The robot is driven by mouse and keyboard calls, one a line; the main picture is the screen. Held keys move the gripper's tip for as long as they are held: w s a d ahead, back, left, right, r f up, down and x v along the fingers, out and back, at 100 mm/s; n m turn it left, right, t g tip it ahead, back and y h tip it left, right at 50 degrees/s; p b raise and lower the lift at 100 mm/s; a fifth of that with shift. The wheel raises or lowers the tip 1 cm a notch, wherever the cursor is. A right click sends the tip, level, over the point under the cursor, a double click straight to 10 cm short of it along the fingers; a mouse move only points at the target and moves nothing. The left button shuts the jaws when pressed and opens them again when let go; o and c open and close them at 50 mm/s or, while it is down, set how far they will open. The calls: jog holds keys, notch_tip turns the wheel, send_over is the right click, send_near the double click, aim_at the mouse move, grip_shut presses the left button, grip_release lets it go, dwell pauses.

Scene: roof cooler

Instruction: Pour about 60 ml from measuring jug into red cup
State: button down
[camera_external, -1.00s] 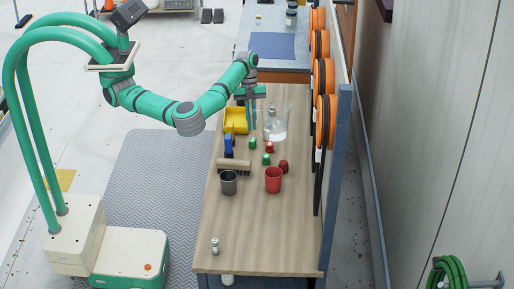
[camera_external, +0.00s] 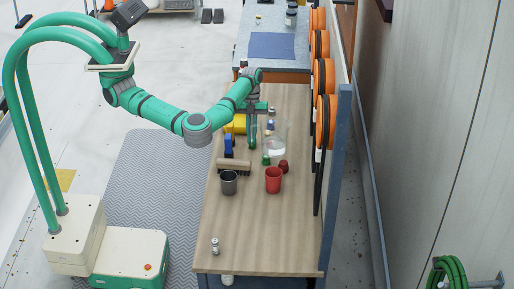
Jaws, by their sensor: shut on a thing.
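The clear measuring jug (camera_external: 279,144) is over the far half of the wooden table, with pale liquid low inside it. My gripper (camera_external: 256,135) is shut on the jug at its left side. The jug looks roughly upright; its exact tilt and its height above the table are hard to tell. The red cup (camera_external: 273,181) stands upright on the table, nearer the camera than the jug and apart from it. The inside of the red cup is dark, and I cannot tell what it holds.
A dark grey cup (camera_external: 228,184) stands left of the red cup. A brush (camera_external: 233,166), a blue item (camera_external: 228,144) and a yellow bin (camera_external: 238,123) are along the left. Small red (camera_external: 283,167) and green (camera_external: 266,160) pieces lie near the jug. The near table is mostly clear.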

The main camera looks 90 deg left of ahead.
jog(key=shift+f, duration=0.45)
jog(key=shift+d+f+y, duration=0.1)
jog(key=shift+y, duration=0.2)
jog(key=shift+d+f+y, duration=0.2)
jog(key=shift+f+y, duration=0.05)
jog(key=shift+y, duration=0.45)
jog(key=shift+d+r+n+t+y+p, duration=0.15)
jog(key=shift+d+n+y+p, duration=0.3)
jog(key=shift+y, duration=1.3)
jog(key=shift+d+r+n+t+y+p, duration=0.15)
jog(key=shift+d+y+p, duration=0.4)
jog(key=shift+y, duration=1.15)
jog(key=shift+d+r+n+y+p, duration=0.25)
jog(key=shift+d+y, duration=0.5)
jog(key=shift+y, duration=1)
jog(key=shift+d+r+y+p, duration=0.2)
jog(key=shift+r+y+p, duration=0.1)
jog(key=shift+y, duration=0.1)
jog(key=shift+d+r+y+p, duration=0.25)
jog(key=shift+d+y+p, duration=0.15)
jog(key=shift+d+p, duration=0.25)
